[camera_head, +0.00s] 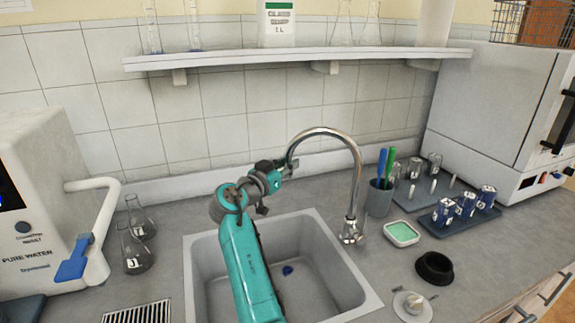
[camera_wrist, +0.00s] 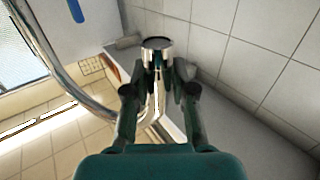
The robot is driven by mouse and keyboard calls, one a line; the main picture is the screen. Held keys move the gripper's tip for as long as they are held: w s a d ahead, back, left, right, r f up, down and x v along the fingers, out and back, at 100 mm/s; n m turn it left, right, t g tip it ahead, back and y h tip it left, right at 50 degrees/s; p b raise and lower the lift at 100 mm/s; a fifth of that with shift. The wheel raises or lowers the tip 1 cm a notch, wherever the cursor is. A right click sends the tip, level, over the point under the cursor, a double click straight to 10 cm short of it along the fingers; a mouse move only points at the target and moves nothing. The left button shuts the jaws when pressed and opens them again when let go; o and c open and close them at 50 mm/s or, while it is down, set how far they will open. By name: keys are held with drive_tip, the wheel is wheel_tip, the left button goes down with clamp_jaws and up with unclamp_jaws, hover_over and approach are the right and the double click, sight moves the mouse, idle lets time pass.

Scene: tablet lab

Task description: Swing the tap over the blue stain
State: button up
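The chrome tap (camera_head: 358,180) rises from the sink's right rim and arches left; its spout end hangs at the back of the sink. My gripper (camera_head: 280,170) is at the spout end. In the wrist view, my gripper's fingertips (camera_wrist: 158,65) stand on both sides of the spout end (camera_wrist: 158,43) and appear to press on it, with no clear gap. The blue stain (camera_head: 287,270) lies on the sink floor, nearer the front than the spout end. My arm covers part of the sink (camera_head: 325,285) left of the stain.
A shelf (camera_head: 300,57) with glassware hangs above the sink. Right of the tap stand a cup with pens (camera_head: 379,200), a green-filled dish (camera_head: 402,233), a black bowl (camera_head: 434,268) and a rack of vials (camera_head: 460,215). Flasks (camera_head: 135,255) and a water machine (camera_head: 45,190) are left.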

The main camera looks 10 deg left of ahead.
drive_tip(key=o, duration=0.3)
drive_tip(key=shift+s+a, duration=0.1)
drive_tip(key=v, duration=1.1)
drive_tip(key=shift+s+a, duration=0.15)
drive_tip(key=shift+s, duration=0.25)
drive_tip(key=shift+s, duration=0.1)
